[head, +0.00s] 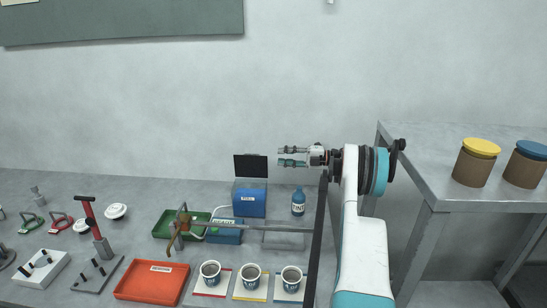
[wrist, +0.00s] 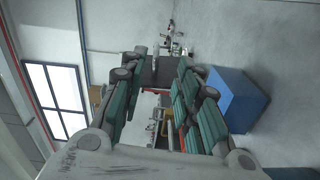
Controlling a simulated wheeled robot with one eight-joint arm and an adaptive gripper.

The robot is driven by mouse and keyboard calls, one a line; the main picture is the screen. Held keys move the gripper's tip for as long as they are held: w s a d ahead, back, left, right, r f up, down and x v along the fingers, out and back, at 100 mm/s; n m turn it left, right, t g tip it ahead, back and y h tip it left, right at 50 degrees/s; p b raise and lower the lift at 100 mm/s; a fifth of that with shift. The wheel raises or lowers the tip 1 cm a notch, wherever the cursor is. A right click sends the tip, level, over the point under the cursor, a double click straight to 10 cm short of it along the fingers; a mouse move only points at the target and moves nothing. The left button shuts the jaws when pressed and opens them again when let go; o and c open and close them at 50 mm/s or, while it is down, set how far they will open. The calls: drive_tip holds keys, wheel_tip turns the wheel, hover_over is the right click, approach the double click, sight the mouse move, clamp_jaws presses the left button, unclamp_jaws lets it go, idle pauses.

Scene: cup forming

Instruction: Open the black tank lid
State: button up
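A blue tank (head: 250,202) stands on the table near the back wall, with a pale label on its front. Its black lid (head: 250,166) stands upright above the tank's back edge, so the lid is raised. My gripper (head: 280,156) is to the right of the lid at about its height, fingers pointing left. There is a gap between fingertips and lid in the head view. In the wrist view, my gripper's green-padded fingers (wrist: 155,90) are spread apart with nothing held. A blue box (wrist: 235,98), likely the tank, lies beside the right finger. A dark panel between the fingers may be the lid.
A blue bottle (head: 298,203) stands right of the tank. A brass tap (head: 180,228) with a long bar, a green tray (head: 165,224), a red tray (head: 152,281) and three cups (head: 251,276) are in front. A raised metal shelf (head: 440,170) stands at the right.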

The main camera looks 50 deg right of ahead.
drive_tip(key=shift+s+d+r, duration=0.1)
drive_tip(key=shift+s+d, duration=0.05)
drive_tip(key=shift+s, duration=0.1)
drive_tip(key=shift+c, duration=0.6)
